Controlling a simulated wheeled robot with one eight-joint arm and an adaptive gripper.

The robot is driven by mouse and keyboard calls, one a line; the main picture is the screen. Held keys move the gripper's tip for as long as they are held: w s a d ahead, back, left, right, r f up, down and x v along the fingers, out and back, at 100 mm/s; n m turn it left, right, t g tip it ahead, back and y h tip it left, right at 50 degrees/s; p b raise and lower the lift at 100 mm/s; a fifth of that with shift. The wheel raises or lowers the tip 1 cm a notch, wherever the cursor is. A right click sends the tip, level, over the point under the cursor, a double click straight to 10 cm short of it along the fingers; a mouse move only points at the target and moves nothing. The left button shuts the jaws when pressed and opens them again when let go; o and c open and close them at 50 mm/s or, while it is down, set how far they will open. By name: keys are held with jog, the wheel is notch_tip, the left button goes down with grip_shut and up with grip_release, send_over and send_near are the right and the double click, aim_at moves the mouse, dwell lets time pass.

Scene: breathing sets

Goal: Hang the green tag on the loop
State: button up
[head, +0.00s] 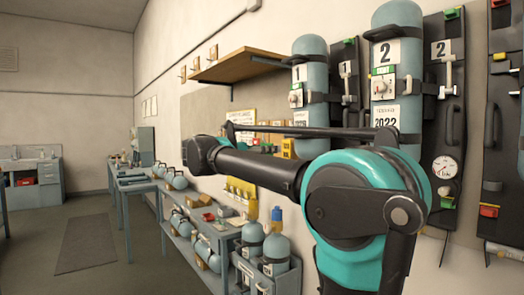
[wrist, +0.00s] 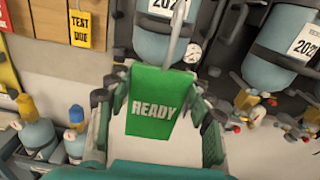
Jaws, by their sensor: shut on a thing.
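The green tag (wrist: 150,108), printed READY, is in my gripper (wrist: 157,82) in the wrist view. The dark fingers are shut on it from left and right, and its lettered face is toward the camera. A thin pale grey strip (wrist: 181,28) rises from the tag's upper right edge and runs out of the top of the picture. I cannot tell whether it is part of the tag or a thing behind it. No loop can be made out for certain. In the head view my arm hides the gripper and the tag.
Blue-grey cylinders (wrist: 165,45) with gauges are on the wall beyond the tag. A yellow TEST DUE tag (wrist: 82,28) hangs at upper left, and small cylinders (wrist: 38,138) stand at lower left. In the head view, a bench (head: 205,232) and shelf (head: 240,66) line the wall.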

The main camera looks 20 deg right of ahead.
jog(key=x, duration=1.1)
jog(key=shift+d+f, duration=0.1)
jog(key=shift+f, duration=0.85)
jog(key=o, duration=1)
